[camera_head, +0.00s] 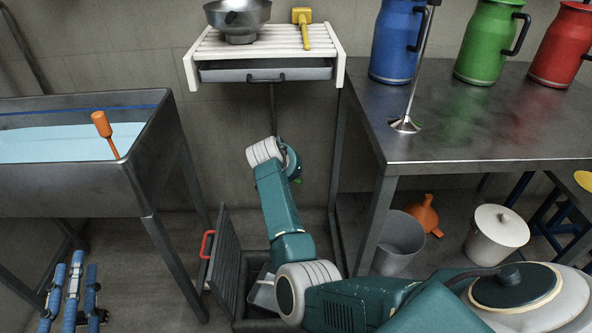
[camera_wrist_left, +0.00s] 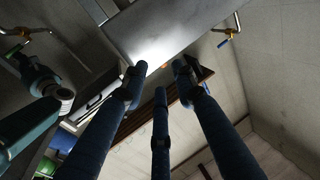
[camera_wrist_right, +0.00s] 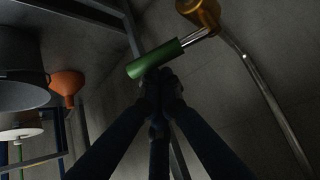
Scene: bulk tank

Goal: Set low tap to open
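The low tap shows in the right wrist view, with a brass body (camera_wrist_right: 200,12) on a curved metal pipe and a green handle (camera_wrist_right: 155,58) slanting down-left. My right gripper (camera_wrist_right: 160,82) has its dark fingers drawn together, tips right at the underside of the green handle. I cannot tell whether they touch it. In the head view my right arm hides this gripper and most of the tap; only a small green bit (camera_head: 297,180) shows beside the wrist. My left gripper (camera_head: 72,290) has its blue fingers spread, empty, below the tank at the lower left.
The steel tank (camera_head: 60,190) holds pale liquid and stands left. An open floor drain with a raised grate (camera_head: 228,262) lies below my right arm. A steel table (camera_head: 470,120) stands right, a grey bucket (camera_head: 398,243) beneath it. A slatted shelf (camera_head: 270,45) hangs above.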

